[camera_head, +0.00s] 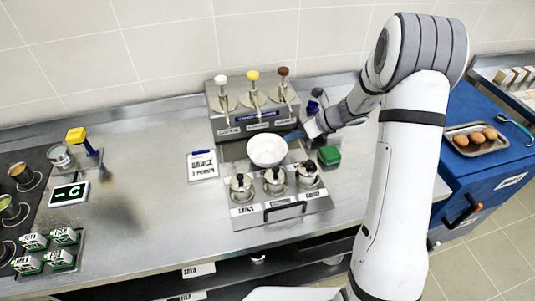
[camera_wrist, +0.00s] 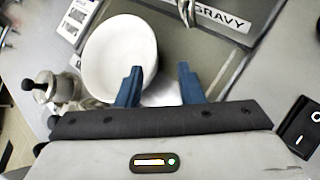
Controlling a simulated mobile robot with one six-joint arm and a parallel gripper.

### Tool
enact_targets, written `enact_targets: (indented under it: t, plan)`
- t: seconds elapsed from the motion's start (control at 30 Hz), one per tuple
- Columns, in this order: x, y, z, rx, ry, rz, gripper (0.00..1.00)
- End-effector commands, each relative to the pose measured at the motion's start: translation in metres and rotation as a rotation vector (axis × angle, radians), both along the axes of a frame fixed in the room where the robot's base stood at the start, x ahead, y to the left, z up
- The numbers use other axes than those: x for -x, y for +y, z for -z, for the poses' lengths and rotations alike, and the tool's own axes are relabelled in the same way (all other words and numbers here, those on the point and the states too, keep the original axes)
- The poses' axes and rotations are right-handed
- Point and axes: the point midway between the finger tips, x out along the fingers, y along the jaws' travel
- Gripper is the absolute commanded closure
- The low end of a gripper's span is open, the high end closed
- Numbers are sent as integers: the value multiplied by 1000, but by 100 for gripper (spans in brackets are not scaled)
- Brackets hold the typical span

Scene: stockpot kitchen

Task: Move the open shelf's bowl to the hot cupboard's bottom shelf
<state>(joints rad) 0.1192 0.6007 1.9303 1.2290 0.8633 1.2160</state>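A white bowl (camera_head: 267,150) is at the counter station, just behind the row of small lidded pots; I cannot tell whether it rests on anything. It fills the upper left of the wrist view (camera_wrist: 112,50). My gripper (camera_head: 299,136) is at the bowl's right side. In the wrist view its two blue fingers (camera_wrist: 160,84) are apart, the left one overlapping the bowl and the right one beyond its rim. I cannot tell whether a finger touches the bowl. A small white item (camera_head: 258,259) shows partly on the dark shelf under the counter. No hot cupboard is identifiable.
A dispenser unit (camera_head: 254,112) with white, yellow and brown knobs stands behind the bowl. Lidded pots (camera_head: 274,180) stand in front, a green box (camera_head: 329,155) to the right. A blue cart (camera_head: 480,160) carries a tray of eggs (camera_head: 476,140).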

Motion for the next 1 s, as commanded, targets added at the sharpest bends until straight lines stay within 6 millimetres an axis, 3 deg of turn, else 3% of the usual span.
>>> enact_targets:
  t: [0.43, 0.77, 1.0]
  plan:
    - [-10, 48, 33, 1, 2, -4, 66]
    - [-13, 54, 41, 2, -2, -2, 66]
    - [-13, 54, 41, 2, -2, -2, 83]
